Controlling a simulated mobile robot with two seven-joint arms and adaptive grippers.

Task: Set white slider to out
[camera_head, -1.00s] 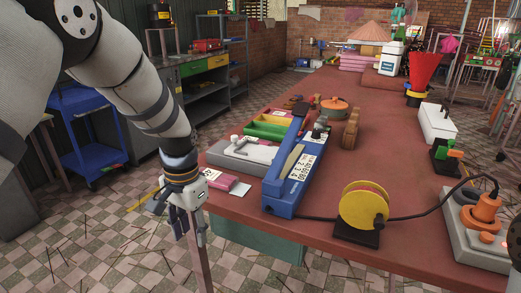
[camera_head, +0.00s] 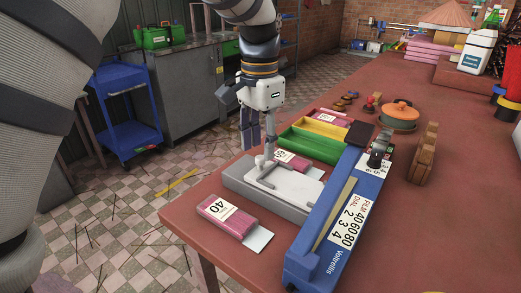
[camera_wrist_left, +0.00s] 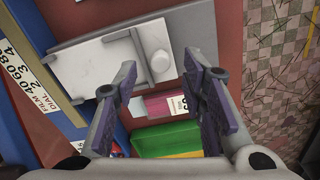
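A grey flat device with a pale top plate (camera_head: 292,183) lies at the table's left edge. A pale bar (camera_head: 265,172) with an upright round knob sits on its left part; I take this as the white slider. In the left wrist view the bar (camera_wrist_left: 142,62) and knob (camera_wrist_left: 160,64) show at the plate's end. My left gripper (camera_head: 258,146) points down over the table's edge, just behind the knob. In the left wrist view its fingers (camera_wrist_left: 160,62) are apart, with the knob seen between the tips; contact cannot be told. My right gripper is out of view.
A blue device (camera_head: 305,262) with a dial label stands right of the grey one. Pink packets lie in front (camera_head: 228,216) and behind (camera_head: 291,160). Green and yellow trays (camera_head: 310,143) stand behind.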

